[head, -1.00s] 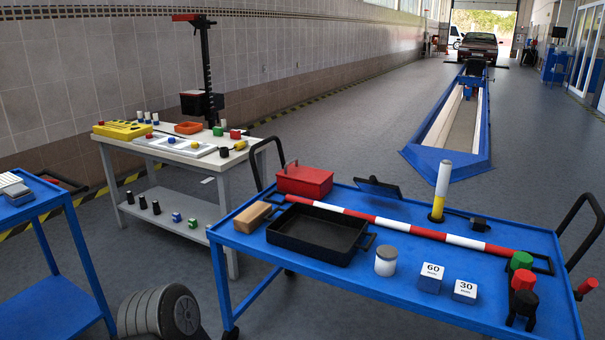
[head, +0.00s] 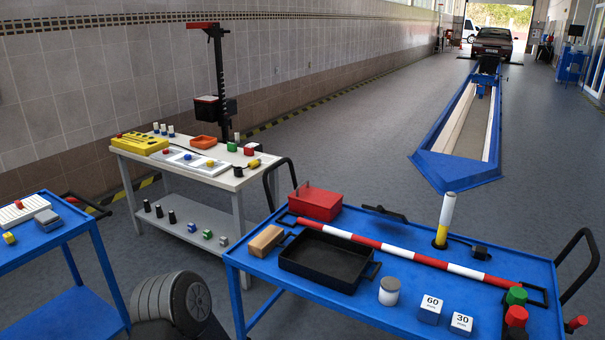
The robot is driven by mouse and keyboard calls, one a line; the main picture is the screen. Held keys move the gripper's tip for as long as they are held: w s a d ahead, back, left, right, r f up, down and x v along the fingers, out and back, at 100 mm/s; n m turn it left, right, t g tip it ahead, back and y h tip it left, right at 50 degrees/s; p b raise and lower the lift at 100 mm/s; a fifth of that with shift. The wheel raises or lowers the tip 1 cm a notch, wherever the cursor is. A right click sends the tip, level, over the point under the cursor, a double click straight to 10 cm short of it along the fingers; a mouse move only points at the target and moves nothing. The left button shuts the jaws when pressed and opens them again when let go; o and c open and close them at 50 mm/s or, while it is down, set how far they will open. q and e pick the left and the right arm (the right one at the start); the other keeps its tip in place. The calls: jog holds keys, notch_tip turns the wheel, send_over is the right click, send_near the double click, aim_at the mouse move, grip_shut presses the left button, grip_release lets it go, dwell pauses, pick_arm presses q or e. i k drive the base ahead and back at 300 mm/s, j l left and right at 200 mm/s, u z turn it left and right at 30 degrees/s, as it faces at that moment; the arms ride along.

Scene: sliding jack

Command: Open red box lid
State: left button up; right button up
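A red box (head: 316,204) sits at the back left corner of the blue cart (head: 400,313). Its lid looks shut, and a small upright handle piece shows at its upper left. A red-and-white striped bar lies on the cart in front of it. Neither of my grippers is in view. A grey ribbed rounded part (head: 172,301) at the lower edge looks like my own arm or body.
On the cart are a black tray (head: 322,285), a tan block (head: 267,241), a jar (head: 389,291), and 60 and 30 blocks. A yellow-white post (head: 445,219) stands at the right. A white workbench (head: 233,181) is behind left; another blue cart (head: 50,245) is far left.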

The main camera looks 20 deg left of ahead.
aim_at(326, 199)
jog(key=i+j+z, duration=0.35)
jog(key=j, duration=0.25)
jog(key=i+j+z, duration=0.15)
jog(key=j, duration=0.2)
jog(key=i+j+z, duration=0.15)
jog(key=j, duration=0.25)
jog(key=i+j+z, duration=0.15)
jog(key=j, duration=0.2)
jog(key=i+j+z, duration=0.2)
jog(key=j, duration=0.2)
jog(key=j+z, duration=0.15)
jog(key=j, duration=0.25)
